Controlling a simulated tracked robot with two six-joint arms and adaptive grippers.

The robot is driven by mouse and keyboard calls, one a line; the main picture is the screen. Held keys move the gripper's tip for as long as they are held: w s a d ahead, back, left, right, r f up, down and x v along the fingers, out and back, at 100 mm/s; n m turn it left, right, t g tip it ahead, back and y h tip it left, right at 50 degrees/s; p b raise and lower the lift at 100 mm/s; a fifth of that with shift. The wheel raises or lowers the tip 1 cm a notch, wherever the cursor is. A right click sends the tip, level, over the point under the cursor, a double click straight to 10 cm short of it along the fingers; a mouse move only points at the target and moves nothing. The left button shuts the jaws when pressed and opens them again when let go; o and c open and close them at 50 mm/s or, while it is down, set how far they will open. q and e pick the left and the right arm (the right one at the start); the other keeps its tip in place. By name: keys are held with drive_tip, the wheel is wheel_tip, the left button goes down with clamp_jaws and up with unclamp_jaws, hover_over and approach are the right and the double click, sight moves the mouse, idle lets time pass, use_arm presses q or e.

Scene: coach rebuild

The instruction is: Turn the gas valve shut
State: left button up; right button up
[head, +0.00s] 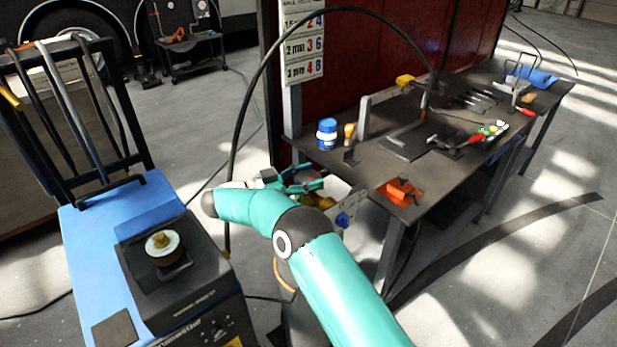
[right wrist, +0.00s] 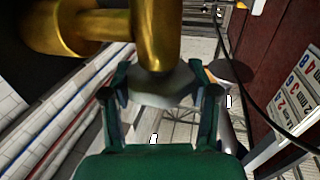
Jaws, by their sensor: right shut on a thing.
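The gas valve shows large in the right wrist view, with a brass body (right wrist: 155,35) and a grey knob (right wrist: 165,82) at its lower end. My right gripper (right wrist: 162,92) has its two green fingers on either side of the grey knob and is shut on it. In the head view my right gripper (head: 308,186) is at the near left end of the workbench, partly hidden by my own arm. A small piece of brass (head: 325,203) shows just beside it. The knob's turn angle cannot be read. My left gripper is in neither view.
A blue welding machine (head: 85,230) with a wire spool (head: 162,245) stands at left. A black hose (head: 250,90) arches over my right gripper. Open floor lies at right.

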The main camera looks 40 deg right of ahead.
sight(308, 175)
drive_tip(key=o, duration=1.2)
drive_tip(key=shift+c, duration=0.2)
wheel_tip(308, 175, up, 10)
drive_tip(key=shift+f, duration=0.1)
